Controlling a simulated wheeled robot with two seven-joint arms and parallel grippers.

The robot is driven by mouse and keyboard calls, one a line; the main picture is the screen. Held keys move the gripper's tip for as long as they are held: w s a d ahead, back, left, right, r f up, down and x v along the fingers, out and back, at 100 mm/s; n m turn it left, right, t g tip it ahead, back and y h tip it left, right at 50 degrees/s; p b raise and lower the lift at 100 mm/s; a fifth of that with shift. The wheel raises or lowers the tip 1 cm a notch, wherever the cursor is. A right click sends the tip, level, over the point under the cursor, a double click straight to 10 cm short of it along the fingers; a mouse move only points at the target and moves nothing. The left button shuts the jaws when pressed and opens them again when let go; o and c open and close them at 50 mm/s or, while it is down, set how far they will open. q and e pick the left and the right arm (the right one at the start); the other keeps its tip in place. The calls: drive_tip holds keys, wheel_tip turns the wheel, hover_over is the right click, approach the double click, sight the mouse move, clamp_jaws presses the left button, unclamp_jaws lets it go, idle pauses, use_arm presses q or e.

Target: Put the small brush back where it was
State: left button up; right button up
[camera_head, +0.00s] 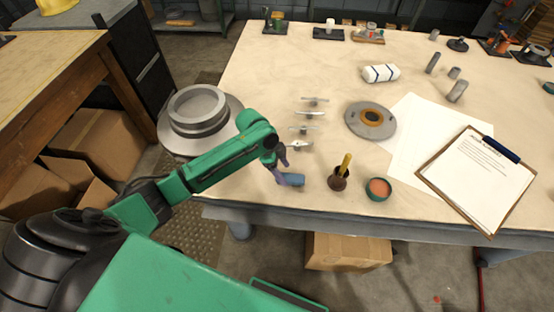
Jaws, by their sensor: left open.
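A small brush with a yellow handle (346,162) stands tilted in a dark brown pot (338,182) near the table's front edge. Its bristle end is hidden inside the pot. My left gripper (281,166) is open, to the left of the pot and apart from it. A small blue-grey cylinder (293,180) lies at its fingertips; I cannot tell whether they touch. My right gripper is not in view.
A small dark green tub with orange contents (378,189) stands right of the pot. Several metal parts (302,130) lie behind my gripper. A round flange (371,119), white paper (420,140) and a clipboard (478,180) lie to the right.

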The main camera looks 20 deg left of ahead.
use_arm(q)
drive_tip(key=v, duration=0.9)
drive_tip(key=shift+b, duration=0.4)
drive_tip(key=shift+s+a, duration=0.15)
